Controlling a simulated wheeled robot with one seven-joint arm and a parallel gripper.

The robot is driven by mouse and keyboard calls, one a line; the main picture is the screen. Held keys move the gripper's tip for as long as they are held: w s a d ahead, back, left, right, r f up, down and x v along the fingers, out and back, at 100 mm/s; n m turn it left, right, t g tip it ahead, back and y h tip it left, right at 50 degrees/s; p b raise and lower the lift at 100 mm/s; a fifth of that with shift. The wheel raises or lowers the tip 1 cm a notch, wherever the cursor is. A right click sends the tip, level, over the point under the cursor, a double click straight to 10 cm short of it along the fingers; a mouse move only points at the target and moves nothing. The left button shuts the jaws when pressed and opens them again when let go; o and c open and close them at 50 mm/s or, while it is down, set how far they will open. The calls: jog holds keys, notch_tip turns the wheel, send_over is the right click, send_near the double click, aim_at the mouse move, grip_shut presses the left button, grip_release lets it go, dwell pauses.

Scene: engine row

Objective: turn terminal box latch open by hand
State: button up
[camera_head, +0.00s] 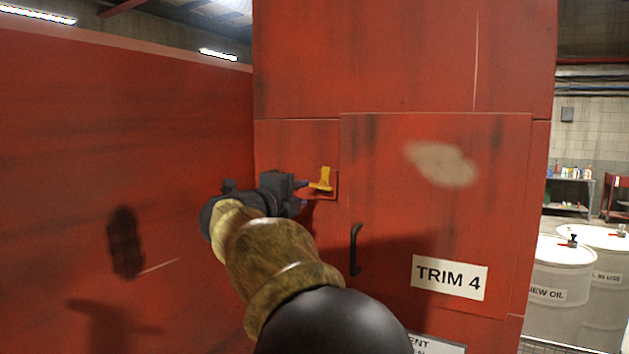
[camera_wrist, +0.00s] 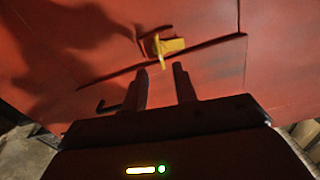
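The yellow latch (camera_head: 322,179) sits on a small red plate at the left edge of the terminal box door (camera_head: 430,215), which is red and looks closed. My gripper (camera_head: 303,184) is just left of the latch in the head view. In the wrist view the latch (camera_wrist: 163,46) lies just beyond the fingertips, near the gap between them. My gripper (camera_wrist: 160,76) shows two dark fingers spread apart with nothing between them. In the head view the fingertips are partly hidden and contact with the latch cannot be told.
A black door handle (camera_head: 355,250) is below the latch, near a "TRIM 4" label (camera_head: 449,277). A red wall (camera_head: 60,180) stands close on the left of my arm. White drums (camera_head: 558,280) and a shelf (camera_head: 570,181) are at the right.

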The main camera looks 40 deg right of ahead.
aim_at(318, 187)
jog(key=p+x, duration=0.2)
jog(key=x, duration=0.3)
jog(key=shift+w+d+r, duration=0.1)
jog(key=shift+w+d, duration=0.05)
jog(key=shift+d, duration=0.25)
jog(key=shift+w+d, duration=0.2)
jog(key=shift+d, duration=0.25)
jog(key=shift+c, duration=0.2)
jog(key=shift+p, duration=0.3)
grip_shut()
